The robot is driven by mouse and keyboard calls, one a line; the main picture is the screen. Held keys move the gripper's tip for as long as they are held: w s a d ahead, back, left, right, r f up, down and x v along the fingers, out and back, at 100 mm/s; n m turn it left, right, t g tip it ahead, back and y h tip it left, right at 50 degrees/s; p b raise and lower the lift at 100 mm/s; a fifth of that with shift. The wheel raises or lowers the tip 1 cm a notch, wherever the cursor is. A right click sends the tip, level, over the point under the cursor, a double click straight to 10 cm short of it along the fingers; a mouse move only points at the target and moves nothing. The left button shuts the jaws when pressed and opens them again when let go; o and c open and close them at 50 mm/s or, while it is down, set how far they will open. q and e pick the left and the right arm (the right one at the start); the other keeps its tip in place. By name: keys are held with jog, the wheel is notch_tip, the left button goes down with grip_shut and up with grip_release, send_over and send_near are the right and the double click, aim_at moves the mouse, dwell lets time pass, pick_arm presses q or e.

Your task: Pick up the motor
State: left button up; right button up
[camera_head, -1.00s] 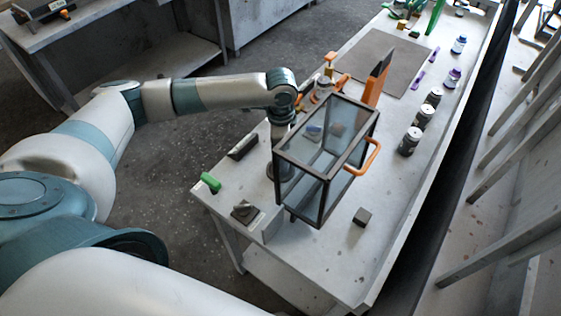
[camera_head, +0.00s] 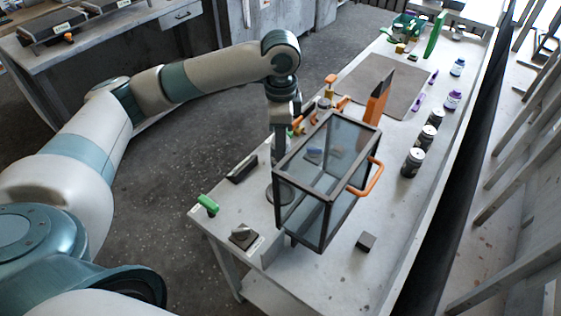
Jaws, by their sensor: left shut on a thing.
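My left gripper (camera_head: 281,128) points down over the near part of the workbench, just left of a glass box with a dark frame (camera_head: 325,180). It is shut on a grey thing, which I take to be the motor (camera_head: 279,150). The motor shows only as a narrow grey shape below the fingers, and its outline is hard to make out. The glass box stands close on its right and may hide part of it. A round grey disc (camera_head: 274,195) lies on the bench below. My right gripper is out of view.
The glass box has an orange handle (camera_head: 371,180). Orange parts (camera_head: 377,104) stand behind it. Several dark jars (camera_head: 412,162) line the right side. A green block (camera_head: 208,203), a dark block (camera_head: 241,170) and a small metal part (camera_head: 243,237) lie at the near left. A dark cube (camera_head: 366,242) lies near the front.

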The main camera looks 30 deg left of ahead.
pick_arm(q)
jog(key=shift+r+b, duration=0.35)
jog(key=shift+r, duration=2.35)
jog(key=shift+s+f, duration=0.1)
